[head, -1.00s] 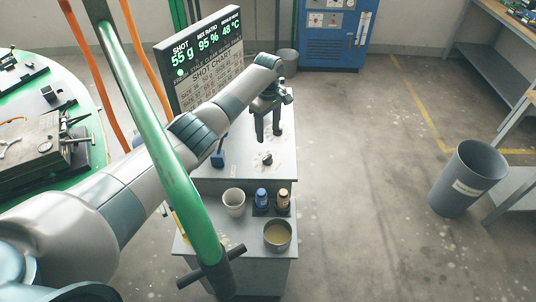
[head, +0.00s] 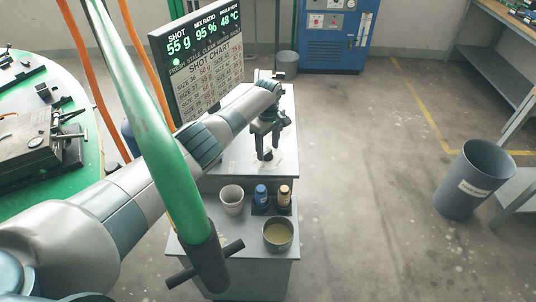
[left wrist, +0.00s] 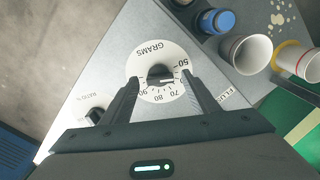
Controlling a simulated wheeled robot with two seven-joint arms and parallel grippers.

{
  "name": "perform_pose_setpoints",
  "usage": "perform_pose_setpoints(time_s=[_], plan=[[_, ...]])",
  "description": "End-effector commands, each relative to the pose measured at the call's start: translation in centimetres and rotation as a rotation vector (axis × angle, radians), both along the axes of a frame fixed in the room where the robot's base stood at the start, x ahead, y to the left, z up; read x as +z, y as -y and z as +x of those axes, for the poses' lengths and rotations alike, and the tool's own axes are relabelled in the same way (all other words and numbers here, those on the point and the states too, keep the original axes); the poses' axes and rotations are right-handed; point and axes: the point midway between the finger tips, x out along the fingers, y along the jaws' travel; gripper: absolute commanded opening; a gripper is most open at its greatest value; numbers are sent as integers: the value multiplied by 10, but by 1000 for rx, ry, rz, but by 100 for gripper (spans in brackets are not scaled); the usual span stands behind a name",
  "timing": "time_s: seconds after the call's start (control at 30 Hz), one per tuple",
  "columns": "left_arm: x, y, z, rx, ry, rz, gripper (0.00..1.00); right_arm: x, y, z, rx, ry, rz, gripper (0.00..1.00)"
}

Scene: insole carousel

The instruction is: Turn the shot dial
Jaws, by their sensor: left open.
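The shot dial (left wrist: 158,73) is a dark knob on a round white face marked GRAMS, with numbers including 50, 70, 80 and 90. In the left wrist view my open left gripper (left wrist: 161,82) has one finger on each side of the knob; I cannot tell whether they touch it. In the head view the left gripper (head: 267,151) points down at the grey cabinet top over the dial, largely hiding it. The display board (head: 203,52) reads SHOT 55 g, MIX RATIO 95 % and 48 °C. My right gripper is out of view.
A second knob (left wrist: 95,115) sits near the left finger. A cup (head: 231,200), two small bottles and a metal pot (head: 278,236) stand on the lower shelf. A green tube (head: 160,130) crosses in front of my left arm.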

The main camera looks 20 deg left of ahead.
Motion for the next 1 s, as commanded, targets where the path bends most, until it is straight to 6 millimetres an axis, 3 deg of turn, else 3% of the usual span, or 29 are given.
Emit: perform_pose_setpoints(time_s=[0.13, 0.57, 0.73, 1.0], plan=[[-9, 0, 0, 0, 1, 0, 55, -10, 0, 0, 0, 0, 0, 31], [-11, 0, 0, 0, 1, -1, 55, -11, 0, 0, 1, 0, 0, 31], [-11, 0, 0, 0, 0, -1, 14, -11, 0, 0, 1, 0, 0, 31], [-11, 0, 0, -9, 0, -1, 14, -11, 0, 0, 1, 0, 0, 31]])
